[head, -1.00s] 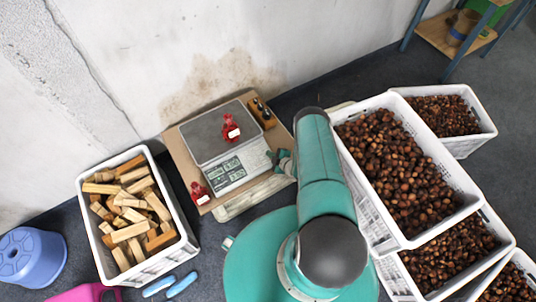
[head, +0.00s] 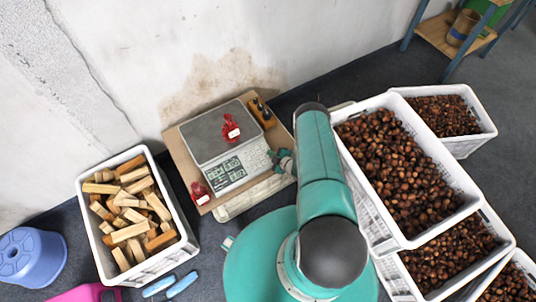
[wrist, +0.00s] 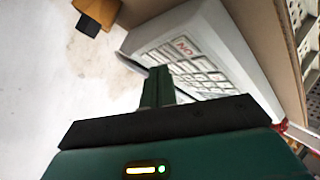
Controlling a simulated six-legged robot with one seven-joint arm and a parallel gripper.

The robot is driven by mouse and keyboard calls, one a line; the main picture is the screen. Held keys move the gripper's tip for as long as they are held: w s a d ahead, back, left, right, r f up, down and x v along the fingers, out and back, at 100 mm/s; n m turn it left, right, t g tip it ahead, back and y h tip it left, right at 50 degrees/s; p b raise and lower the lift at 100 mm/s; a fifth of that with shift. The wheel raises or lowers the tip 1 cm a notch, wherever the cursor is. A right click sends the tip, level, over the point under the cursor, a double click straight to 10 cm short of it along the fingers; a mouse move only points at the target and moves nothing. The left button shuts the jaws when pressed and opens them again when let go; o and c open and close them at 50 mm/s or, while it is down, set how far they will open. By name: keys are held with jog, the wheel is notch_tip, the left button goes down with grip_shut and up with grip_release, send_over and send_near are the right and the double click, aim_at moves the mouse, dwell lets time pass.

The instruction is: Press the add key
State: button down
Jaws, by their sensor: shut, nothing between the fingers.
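The white scale (head: 232,163) stands on a board by the wall, its display (head: 227,173) and key panel facing forward. A red net bag (head: 231,128) with a white label sits on its grey pan (head: 208,130). My gripper (head: 283,160) is at the right edge of the scale, partly behind my arm. In the wrist view my shut gripper (wrist: 158,88) is in front of the scale's keypad (wrist: 188,60), its tip close to the keys. I cannot tell whether it touches them. The add key's own label cannot be read.
A second red bag (head: 199,192) sits at the board's left corner. A wooden block with dark weights (head: 262,112) is behind the scale's right side. A crate of wood (head: 178,253) stands left, chestnut crates (head: 361,208) right.

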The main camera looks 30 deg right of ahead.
jog(key=r, duration=0.1)
jog(key=s+r, duration=0.1)
jog(key=r, duration=0.2)
jog(key=shift+s+r, duration=0.25)
jog(key=shift+r, duration=0.15)
jog(key=shift+d, duration=0.1)
dwell(1.6)
